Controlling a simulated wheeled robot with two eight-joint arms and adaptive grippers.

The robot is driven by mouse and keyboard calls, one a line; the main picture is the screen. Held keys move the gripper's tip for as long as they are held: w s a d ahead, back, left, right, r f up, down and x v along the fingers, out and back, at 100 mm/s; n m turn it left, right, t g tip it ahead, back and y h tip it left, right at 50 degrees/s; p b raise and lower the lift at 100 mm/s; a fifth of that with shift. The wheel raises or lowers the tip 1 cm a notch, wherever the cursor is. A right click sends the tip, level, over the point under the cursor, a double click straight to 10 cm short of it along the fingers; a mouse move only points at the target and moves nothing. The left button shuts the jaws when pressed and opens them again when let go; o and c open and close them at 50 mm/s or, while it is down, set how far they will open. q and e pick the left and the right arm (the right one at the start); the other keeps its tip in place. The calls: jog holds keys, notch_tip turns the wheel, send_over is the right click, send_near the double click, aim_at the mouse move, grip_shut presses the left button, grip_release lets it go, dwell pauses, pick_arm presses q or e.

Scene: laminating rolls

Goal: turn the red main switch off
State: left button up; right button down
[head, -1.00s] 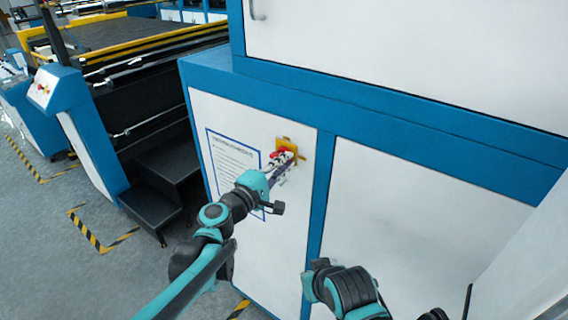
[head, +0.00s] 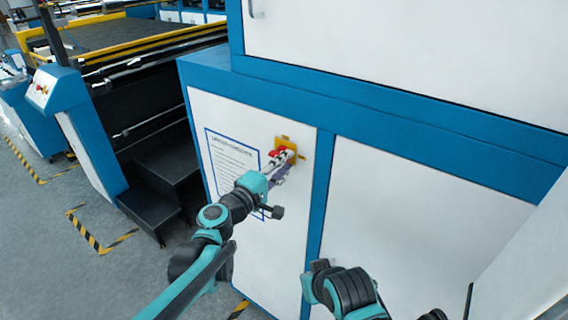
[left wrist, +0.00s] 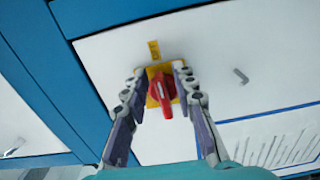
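The red main switch (left wrist: 162,92) is a rotary handle on a yellow plate (left wrist: 153,102), fixed to a white cabinet panel. In the left wrist view its handle runs nearly up and down the picture, slightly tilted. In the head view the red switch (head: 275,153) is partly hidden by my fingers. My left gripper (left wrist: 159,72) is open, with one finger on each side of the handle. Gaps show between the handle and both fingers. In the head view the left gripper (head: 285,160) is right in front of the plate.
A printed notice (head: 230,160) hangs left of the switch. Blue framing (head: 321,190) edges the panel. Black steps (head: 160,185) and a machine with yellow rails stand at left. My right arm is low, in front of the right-hand panel (head: 410,220).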

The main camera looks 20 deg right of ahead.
pick_arm(q)
jog(key=v, duration=1.2)
dwell(0.3)
jog(key=s+a+f+m+g+y+b, duration=0.1)
jog(key=s+a+f+y+b, duration=0.3)
jog(key=a+f, duration=0.5)
jog(key=s+a+f+m+g+y+b, duration=0.1)
jog(key=s+a+f+m+y+b, duration=0.3)
jog(key=a+f, duration=0.5)
jog(key=s+a+f+m+g+y+b, duration=0.1)
jog(key=s+a+f+y+b, duration=0.5)
jog(key=f, duration=0.7)
jog(key=s+a+m+b, duration=0.1)
jog(key=s+a, duration=0.1)
jog(key=a, duration=0.1)
jog(key=shift+f+g, duration=0.3)
jog(key=shift+g, duration=0.1)
jog(key=shift+a, duration=0.1)
